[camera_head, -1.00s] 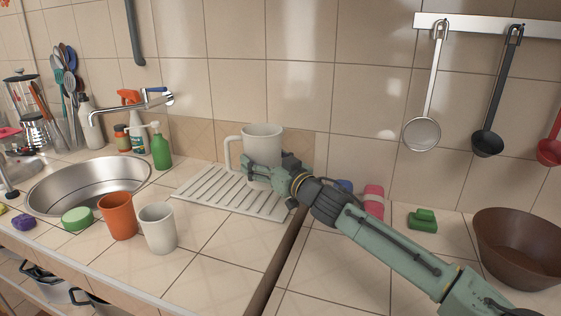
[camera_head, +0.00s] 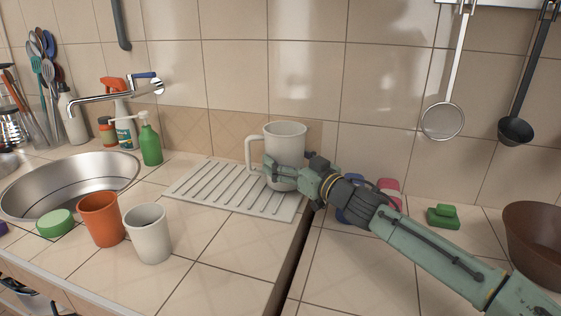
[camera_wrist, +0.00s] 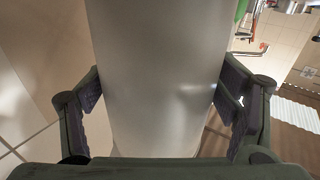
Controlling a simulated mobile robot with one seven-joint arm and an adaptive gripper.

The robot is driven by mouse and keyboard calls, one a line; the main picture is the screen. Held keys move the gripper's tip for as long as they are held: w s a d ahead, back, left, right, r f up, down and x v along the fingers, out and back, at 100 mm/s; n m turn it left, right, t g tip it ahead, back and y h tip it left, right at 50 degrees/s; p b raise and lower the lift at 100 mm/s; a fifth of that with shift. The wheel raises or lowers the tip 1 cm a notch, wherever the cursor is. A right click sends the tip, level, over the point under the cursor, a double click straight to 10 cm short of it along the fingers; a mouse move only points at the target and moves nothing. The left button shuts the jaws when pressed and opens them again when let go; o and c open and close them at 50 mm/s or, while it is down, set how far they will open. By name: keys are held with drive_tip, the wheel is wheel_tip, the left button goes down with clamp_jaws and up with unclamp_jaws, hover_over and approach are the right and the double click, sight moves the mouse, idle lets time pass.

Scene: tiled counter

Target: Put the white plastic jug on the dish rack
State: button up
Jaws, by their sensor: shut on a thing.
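The white plastic jug (camera_head: 287,143) is upright at the right part of the dish rack (camera_head: 214,190), its handle to the left. My gripper (camera_head: 275,172) is shut around the lower body of the jug. In the wrist view the jug (camera_wrist: 158,80) fills the middle, with the fingers of my gripper (camera_wrist: 155,108) on both sides of it. The dish rack is a flat, light, slotted tray on the counter. My gripper hides part of the jug's base, so I cannot tell whether it touches the rack.
An orange cup (camera_head: 101,220) and a white cup (camera_head: 147,235) stand in front of the rack. The sink (camera_head: 75,185) is at the left, with a green soap bottle (camera_head: 150,142) behind. A green block (camera_head: 442,216) and a brown bowl (camera_head: 535,240) are at the right. The tiled wall is close behind.

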drive_tip(key=shift+s+r, duration=0.1)
drive_tip(key=shift+r, duration=0.05)
drive_tip(key=shift+f, duration=0.35)
drive_tip(key=o, duration=1.4)
drive_tip(key=shift+c, duration=0.2)
drive_tip(key=shift+r, duration=0.2)
drive_tip(key=shift+d, duration=0.2)
drive_tip(key=b+v, duration=0.2)
drive_tip(key=v, duration=0.9)
drive_tip(key=shift+s+d, duration=0.2)
drive_tip(key=shift+s, duration=0.15)
